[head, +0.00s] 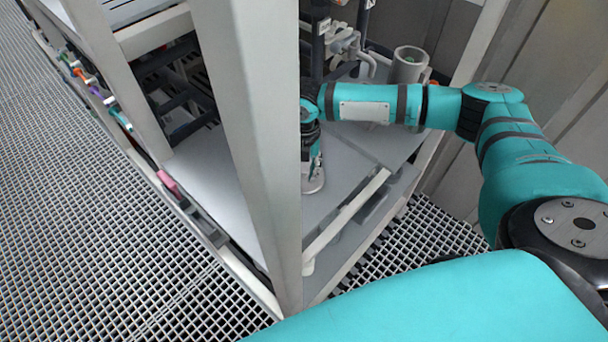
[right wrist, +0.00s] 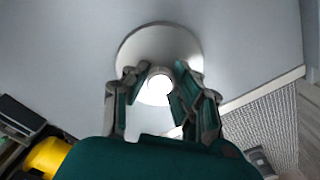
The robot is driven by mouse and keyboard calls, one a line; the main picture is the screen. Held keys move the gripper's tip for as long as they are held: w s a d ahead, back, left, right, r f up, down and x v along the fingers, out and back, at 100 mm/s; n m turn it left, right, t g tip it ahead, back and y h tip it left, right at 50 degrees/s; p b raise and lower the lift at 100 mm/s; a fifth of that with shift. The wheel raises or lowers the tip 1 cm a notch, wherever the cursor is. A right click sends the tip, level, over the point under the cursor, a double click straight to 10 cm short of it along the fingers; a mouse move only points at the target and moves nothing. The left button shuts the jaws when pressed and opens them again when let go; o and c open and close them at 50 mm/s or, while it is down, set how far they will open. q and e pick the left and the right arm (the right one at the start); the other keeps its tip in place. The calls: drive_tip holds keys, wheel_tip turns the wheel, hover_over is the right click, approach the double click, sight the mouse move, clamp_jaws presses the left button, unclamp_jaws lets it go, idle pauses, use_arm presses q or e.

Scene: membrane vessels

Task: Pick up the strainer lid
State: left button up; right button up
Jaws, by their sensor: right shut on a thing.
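The strainer lid (right wrist: 150,38) is a round, pale grey disc with a bright knob in the right wrist view. In the head view a part of it (head: 315,184) shows low behind the frame post, over the grey platform (head: 345,150). My right gripper (right wrist: 158,80) has its two fingers on either side of the knob and is shut on the lid. In the head view the right gripper (head: 313,165) points down, partly hidden by the post. I cannot tell whether the lid touches the platform. My left gripper is not in view.
A thick grey frame post (head: 250,130) stands close on the left of my right gripper. An open grey cylindrical vessel (head: 408,66) and pipes (head: 350,45) stand at the back of the platform. Grating floor (head: 80,190) lies around the skid. The platform's front is mostly bare.

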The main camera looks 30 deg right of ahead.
sight(304, 168)
clamp_jaws()
drive_tip(key=shift+r, duration=0.1)
drive_tip(key=shift+w+r, duration=0.1)
drive_tip(key=shift+r, duration=0.4)
wheel_tip(304, 168, up, 2)
drive_tip(key=shift+r+b, duration=0.1)
drive_tip(key=shift+b, duration=0.2)
drive_tip(key=s+d+r+b, duration=0.1)
drive_tip(key=s+d, duration=0.9)
drive_tip(key=s, duration=0.2)
drive_tip(key=shift+d+r+b, duration=0.2)
drive_tip(key=shift+r+b, duration=0.1)
drive_tip(key=shift+b, duration=0.05)
drive_tip(key=shift+s, duration=0.1)
